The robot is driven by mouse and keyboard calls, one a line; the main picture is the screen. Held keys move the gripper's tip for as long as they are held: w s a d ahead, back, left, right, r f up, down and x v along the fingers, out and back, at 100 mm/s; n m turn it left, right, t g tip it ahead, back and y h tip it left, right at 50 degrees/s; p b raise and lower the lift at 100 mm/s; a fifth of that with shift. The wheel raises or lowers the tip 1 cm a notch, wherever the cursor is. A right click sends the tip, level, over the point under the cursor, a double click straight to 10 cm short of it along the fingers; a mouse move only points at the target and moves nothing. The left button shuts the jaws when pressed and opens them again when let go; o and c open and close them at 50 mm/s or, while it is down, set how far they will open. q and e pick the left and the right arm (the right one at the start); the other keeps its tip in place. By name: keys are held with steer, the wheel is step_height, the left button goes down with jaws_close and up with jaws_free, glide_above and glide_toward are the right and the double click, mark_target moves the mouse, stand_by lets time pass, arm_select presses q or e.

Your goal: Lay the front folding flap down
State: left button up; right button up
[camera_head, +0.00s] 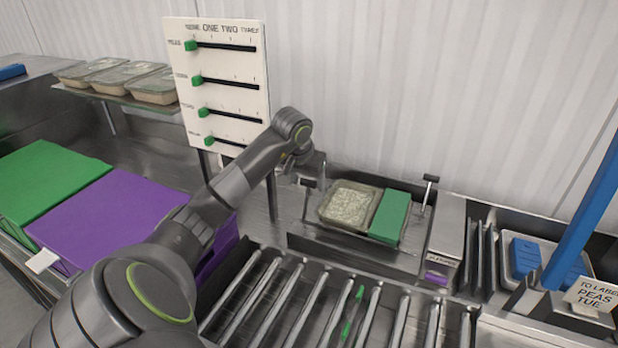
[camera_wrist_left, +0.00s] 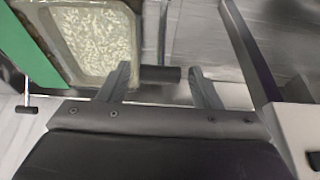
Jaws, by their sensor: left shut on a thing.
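A clear tray of rice (camera_head: 347,205) sits in a metal station, with a green panel (camera_head: 389,217) over its right part. Both also show at the left of the left wrist view, the rice tray (camera_wrist_left: 100,40) and the green panel (camera_wrist_left: 26,45). My left gripper (camera_head: 311,172) is at the station's left side, beside the tray. Its fingers (camera_wrist_left: 162,82) are around a short black handle (camera_wrist_left: 160,73). Another black handle (camera_head: 431,178) stands on a rod at the station's right side. A low metal strip (camera_head: 345,256) runs along the station's front. I cannot tell which part is the front folding flap.
A roller conveyor (camera_head: 300,300) lies in front of the station. A white board with green sliders (camera_head: 222,85) stands behind my left arm. Purple (camera_head: 115,215) and green (camera_head: 45,180) blocks are at left. A blue post (camera_head: 590,205) rises at right.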

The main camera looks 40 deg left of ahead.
arm_select(q)
steer(key=shift+s+d+r, duration=0.1)
steer(key=shift+s+d, duration=0.15)
steer(key=shift+s, duration=0.55)
steer(key=shift+s+d, duration=0.25)
steer(key=shift+s, duration=0.6)
steer(key=shift+s+d+r, duration=0.1)
steer(key=shift+s+d, duration=0.15)
steer(key=shift+s, duration=0.55)
steer(key=shift+s+d+f+b, duration=0.2)
steer(key=shift+s+f+b, duration=0.15)
steer(key=shift+s+b, duration=0.25)
steer(key=shift+c, duration=0.3)
steer(key=shift+s+d+f, duration=0.1)
steer(key=shift+s, duration=0.25)
steer(key=c, duration=0.3)
steer(key=shift+s, duration=0.2)
steer(key=c, duration=0.6)
steer(key=shift+s+d+f+b, duration=0.2)
steer(key=shift+s+f+b, duration=0.1)
steer(key=shift+s+b, duration=0.15)
steer(key=shift+s+d+f+b, duration=0.2)
steer(key=shift+s+f+b, duration=0.15)
steer(key=shift+s, duration=0.2)
